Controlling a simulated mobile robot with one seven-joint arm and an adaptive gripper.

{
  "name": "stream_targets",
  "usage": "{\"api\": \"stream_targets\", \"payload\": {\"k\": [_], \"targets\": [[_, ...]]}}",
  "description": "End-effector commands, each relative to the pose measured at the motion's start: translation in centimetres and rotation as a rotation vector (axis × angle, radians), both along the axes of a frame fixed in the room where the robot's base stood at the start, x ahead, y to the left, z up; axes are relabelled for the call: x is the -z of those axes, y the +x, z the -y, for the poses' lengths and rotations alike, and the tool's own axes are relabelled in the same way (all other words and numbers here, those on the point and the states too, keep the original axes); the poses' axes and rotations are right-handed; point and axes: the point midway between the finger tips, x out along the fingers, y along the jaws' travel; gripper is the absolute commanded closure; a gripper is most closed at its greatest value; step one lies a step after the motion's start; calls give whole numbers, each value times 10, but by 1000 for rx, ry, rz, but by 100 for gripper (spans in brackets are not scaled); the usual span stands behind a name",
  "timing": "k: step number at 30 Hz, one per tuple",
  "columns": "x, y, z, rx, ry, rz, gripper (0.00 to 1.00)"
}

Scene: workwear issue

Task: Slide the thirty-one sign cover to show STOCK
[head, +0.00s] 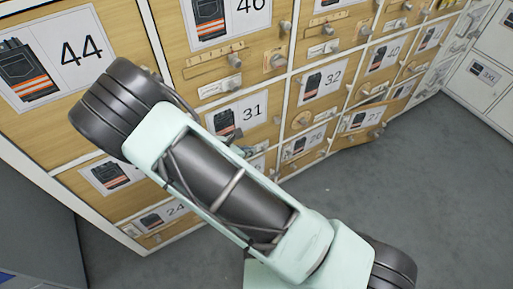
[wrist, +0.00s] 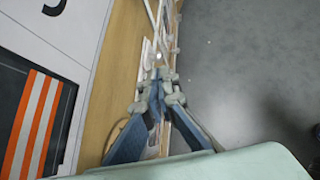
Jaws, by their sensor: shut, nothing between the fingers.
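The door marked 31 (head: 238,117) is in the middle of the head view, with a picture label of a dark jacket with orange stripes. Its sign cover is mostly hidden behind my arm and gripper in the head view. My gripper (head: 240,147) is just below that label, close to the door front. In the wrist view my gripper (wrist: 160,82) is shut and empty, its fingertips together beside the wooden front. A small pale knob (wrist: 158,57) shows just beyond the fingertips. Whether they touch it, and which word the sign shows, I cannot tell.
Similar wooden fronts surround it: 44 (head: 82,50) at left, 46 (head: 250,8) above and 32 (head: 334,73) at right, several with knobs. The front marked 27 (head: 372,118) seems to stand out slightly. Grey floor (head: 410,180) is clear at right.

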Motion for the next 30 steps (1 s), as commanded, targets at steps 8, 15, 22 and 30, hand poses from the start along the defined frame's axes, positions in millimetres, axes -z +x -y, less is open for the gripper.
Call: {"api": "stream_targets", "payload": {"k": [8,15,22,30], "targets": [[-34,-27,-22,-2,0,-1,100],[-40,-32,-27,-1,-1,-1,100],[-39,-32,-27,-1,-1,-1,100],[-40,-31,-27,1,2,2,100]]}}
